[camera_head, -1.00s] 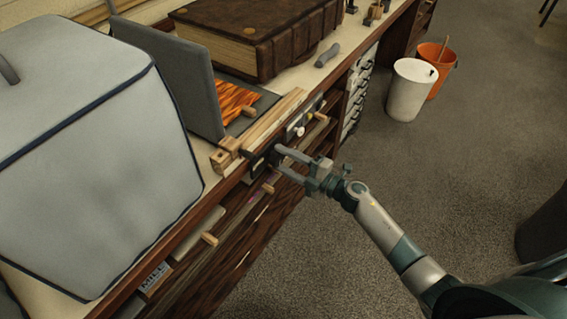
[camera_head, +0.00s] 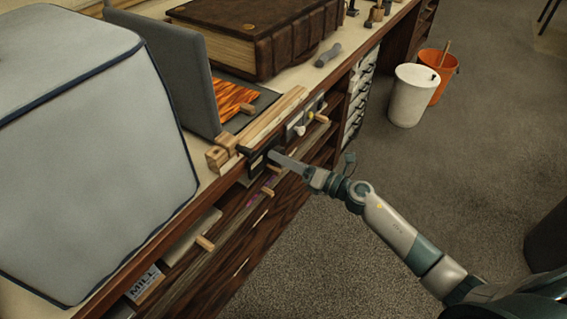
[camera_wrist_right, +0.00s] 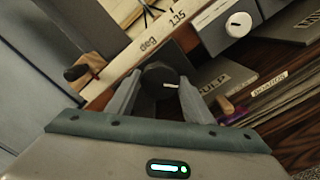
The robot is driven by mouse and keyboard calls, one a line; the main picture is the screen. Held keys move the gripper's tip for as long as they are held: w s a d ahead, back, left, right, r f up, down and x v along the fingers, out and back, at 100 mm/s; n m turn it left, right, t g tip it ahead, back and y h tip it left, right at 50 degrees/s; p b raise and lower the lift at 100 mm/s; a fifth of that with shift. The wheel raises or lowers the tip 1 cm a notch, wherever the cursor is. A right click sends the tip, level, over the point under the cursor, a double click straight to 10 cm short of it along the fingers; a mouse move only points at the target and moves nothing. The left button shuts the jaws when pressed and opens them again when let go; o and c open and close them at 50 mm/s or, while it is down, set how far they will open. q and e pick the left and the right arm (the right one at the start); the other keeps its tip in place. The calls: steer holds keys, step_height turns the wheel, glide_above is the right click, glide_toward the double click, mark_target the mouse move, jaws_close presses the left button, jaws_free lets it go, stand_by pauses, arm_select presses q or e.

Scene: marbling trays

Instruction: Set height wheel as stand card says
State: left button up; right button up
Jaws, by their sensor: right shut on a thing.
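The dark round height wheel (camera_wrist_right: 160,76) sits between the fingers of my right gripper (camera_wrist_right: 168,98) in the wrist view, with a short white mark on its face. My right gripper (camera_head: 272,157) also shows in the head view, at a dark fitting on the bench front, shut on the wheel. Its fingers there overlap almost into one. I cannot make out a stand card. My left gripper is out of view.
A white knob (camera_wrist_right: 239,24) on a grey panel is beside the wheel. Wooden pegs and board shelves lie below the bench top. A grey covered box (camera_head: 90,150) fills the left; a large brown book (camera_head: 250,35) lies behind. White (camera_head: 410,95) and orange bins stand on the open floor.

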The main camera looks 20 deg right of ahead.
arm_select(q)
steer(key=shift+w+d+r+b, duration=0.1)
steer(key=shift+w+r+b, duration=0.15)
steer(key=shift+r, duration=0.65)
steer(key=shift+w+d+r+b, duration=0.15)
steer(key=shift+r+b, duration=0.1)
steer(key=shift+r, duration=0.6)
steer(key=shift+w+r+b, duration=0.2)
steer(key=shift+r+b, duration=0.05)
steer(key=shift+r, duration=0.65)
arm_select(e)
steer(key=shift+f+n, duration=0.1)
steer(key=shift+n, duration=1.6)
steer(key=o, duration=1)
steer(key=shift+o, duration=0.2)
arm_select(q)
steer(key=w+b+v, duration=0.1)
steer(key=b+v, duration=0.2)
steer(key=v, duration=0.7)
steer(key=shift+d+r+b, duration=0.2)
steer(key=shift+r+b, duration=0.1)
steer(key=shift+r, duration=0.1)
arm_select(e)
steer(key=v, duration=1.7)
steer(key=shift+s, duration=0.2)
